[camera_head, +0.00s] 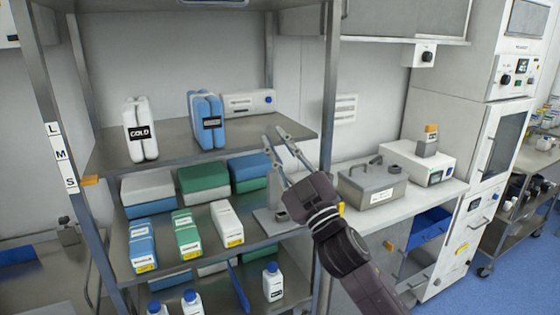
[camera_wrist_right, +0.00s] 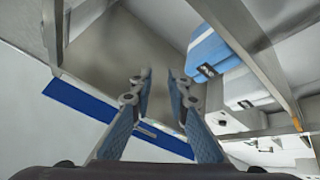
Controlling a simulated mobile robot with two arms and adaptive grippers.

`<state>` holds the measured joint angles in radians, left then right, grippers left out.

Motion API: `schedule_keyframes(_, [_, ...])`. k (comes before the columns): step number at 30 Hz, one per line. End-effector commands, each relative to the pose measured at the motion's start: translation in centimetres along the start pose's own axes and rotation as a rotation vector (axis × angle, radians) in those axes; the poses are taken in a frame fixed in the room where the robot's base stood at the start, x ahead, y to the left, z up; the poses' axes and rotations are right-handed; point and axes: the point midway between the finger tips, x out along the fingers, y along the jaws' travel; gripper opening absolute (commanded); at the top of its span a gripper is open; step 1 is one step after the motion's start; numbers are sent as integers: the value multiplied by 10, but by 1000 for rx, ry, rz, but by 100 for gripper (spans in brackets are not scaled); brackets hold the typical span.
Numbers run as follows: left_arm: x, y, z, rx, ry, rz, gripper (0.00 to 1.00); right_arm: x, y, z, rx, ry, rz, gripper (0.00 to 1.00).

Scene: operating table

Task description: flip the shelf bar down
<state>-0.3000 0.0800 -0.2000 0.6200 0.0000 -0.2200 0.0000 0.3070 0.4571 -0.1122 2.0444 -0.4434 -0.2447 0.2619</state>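The grey metal shelf rack stands at the left and centre of the head view, with its upper shelf (camera_head: 180,143) in front of me. I cannot clearly pick out a separate shelf bar; a grey metal edge runs along the front of the upper shelf. My right gripper (camera_head: 272,134) is at the right end of this shelf, beside the right front post (camera_head: 329,95). Its two fingers are apart with nothing seen between them. The right wrist view also shows the open fingertips (camera_wrist_right: 159,72), with a grey panel behind them. My left gripper is not in view.
A white pack marked COLD (camera_head: 139,130) and a blue pack (camera_head: 206,120) stand on the upper shelf. Several boxes and bottles fill the shelves below. A grey lidded box (camera_head: 372,184) sits on the counter right of my right arm.

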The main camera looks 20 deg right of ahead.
Motion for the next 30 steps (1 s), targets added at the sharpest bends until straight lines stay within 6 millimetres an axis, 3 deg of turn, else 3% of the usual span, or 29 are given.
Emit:
schedule_keyframes(7, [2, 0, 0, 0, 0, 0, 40, -8, -14, 20, 22, -66, -18, 16])
schedule_keyframes(24, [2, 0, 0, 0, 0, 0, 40, -9, -16, 22, 24, -73, -21, 16])
schedule_keyframes(27, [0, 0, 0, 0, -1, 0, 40, -3, -11, 13, 1, -42, -22, 16])
schedule_keyframes(30, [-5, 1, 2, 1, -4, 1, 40, 14, 3, -16, -72, 61, -30, 16])
